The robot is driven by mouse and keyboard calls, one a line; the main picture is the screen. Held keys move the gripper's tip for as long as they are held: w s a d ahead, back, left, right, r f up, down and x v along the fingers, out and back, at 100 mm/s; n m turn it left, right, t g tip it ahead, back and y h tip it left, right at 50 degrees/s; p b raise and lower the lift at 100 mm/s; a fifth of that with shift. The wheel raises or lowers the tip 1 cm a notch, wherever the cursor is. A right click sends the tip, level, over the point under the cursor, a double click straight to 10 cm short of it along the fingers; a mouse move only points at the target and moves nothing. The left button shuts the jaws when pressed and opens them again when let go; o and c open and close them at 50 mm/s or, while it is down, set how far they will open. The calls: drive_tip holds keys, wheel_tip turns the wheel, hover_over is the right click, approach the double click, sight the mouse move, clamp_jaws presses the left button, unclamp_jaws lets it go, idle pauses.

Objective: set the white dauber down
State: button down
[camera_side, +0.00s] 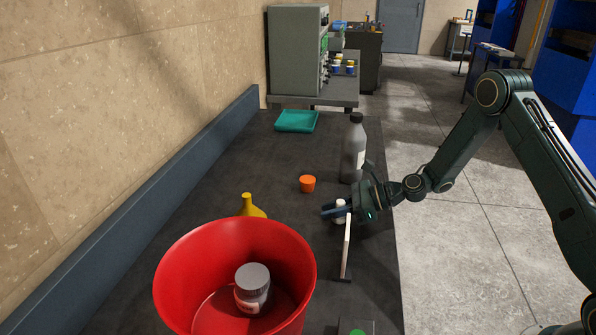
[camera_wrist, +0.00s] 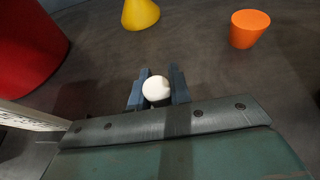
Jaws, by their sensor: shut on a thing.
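The white dauber (camera_side: 340,211) is between the fingers of my gripper (camera_side: 335,210), low over the dark table (camera_side: 285,155). The wrist view shows its round white top (camera_wrist: 156,89) between the two blue-grey fingers (camera_wrist: 158,90). My gripper is shut on it. The dauber looks upright in the side view. I cannot tell whether its base touches the table.
A thin pale upright plate (camera_side: 346,248) stands close in front of my gripper. A grey bottle (camera_side: 353,150) stands behind it, and an orange cup-like piece (camera_side: 307,184) lies back left. A yellow funnel (camera_side: 248,207) and red bucket (camera_side: 180,275) are left.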

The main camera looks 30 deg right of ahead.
drive_tip(key=shift+f, duration=0.15)
drive_tip(key=c, duration=1.3)
unclamp_jaws()
drive_tip(key=v, duration=1.2)
drive_tip(key=shift+d+r, duration=0.1)
drive_tip(key=shift+r, duration=0.1)
